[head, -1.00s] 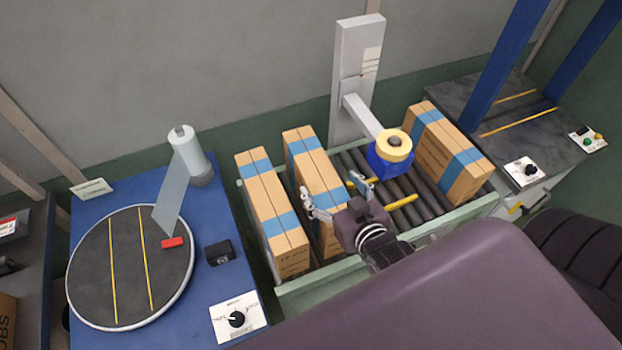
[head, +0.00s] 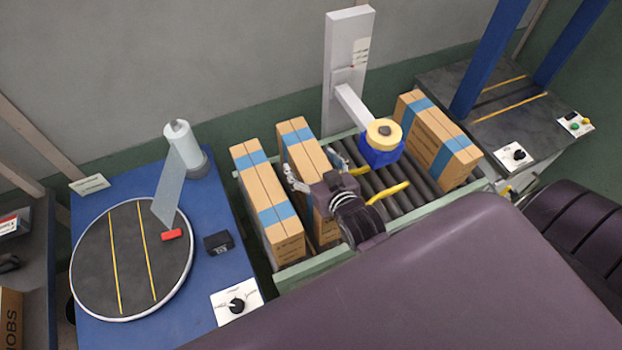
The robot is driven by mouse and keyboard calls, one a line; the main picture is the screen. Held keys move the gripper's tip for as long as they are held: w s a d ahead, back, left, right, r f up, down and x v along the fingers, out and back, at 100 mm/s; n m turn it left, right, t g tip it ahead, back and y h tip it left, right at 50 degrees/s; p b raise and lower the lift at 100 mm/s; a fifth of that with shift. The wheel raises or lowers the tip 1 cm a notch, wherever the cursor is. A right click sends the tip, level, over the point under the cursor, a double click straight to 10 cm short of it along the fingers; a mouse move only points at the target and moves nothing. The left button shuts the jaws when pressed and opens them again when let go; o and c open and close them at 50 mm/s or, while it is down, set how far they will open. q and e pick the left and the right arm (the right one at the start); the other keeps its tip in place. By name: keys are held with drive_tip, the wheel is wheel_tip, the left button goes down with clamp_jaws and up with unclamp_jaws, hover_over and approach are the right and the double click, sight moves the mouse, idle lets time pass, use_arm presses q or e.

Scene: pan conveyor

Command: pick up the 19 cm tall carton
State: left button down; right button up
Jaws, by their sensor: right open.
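Three tan cartons with blue bands stand on the roller conveyor: a left carton (head: 265,200), a middle carton (head: 297,138) and a right carton (head: 437,140). No height mark is readable, so I cannot tell which one is 19 cm tall. My right gripper (head: 317,169) is open over the middle carton, with one finger toward its left side and the other toward its right side. I cannot tell whether they touch it. The gripper and wrist hide part of this carton's near end. My left gripper is not in view.
A tape head with a yellow roll (head: 384,133) on a blue holder hangs over the rollers (head: 392,183), between the middle and right cartons. The left and middle cartons stand close together. A blue table (head: 195,280) with a round turntable (head: 130,262) is at left.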

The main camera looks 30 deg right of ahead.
drive_tip(key=shift+c, duration=0.3)
drive_tip(key=c, duration=2)
drive_tip(key=shift+w+r, duration=0.1)
drive_tip(key=shift+r, duration=0.05)
clamp_jaws()
drive_tip(key=shift+r, duration=0.1)
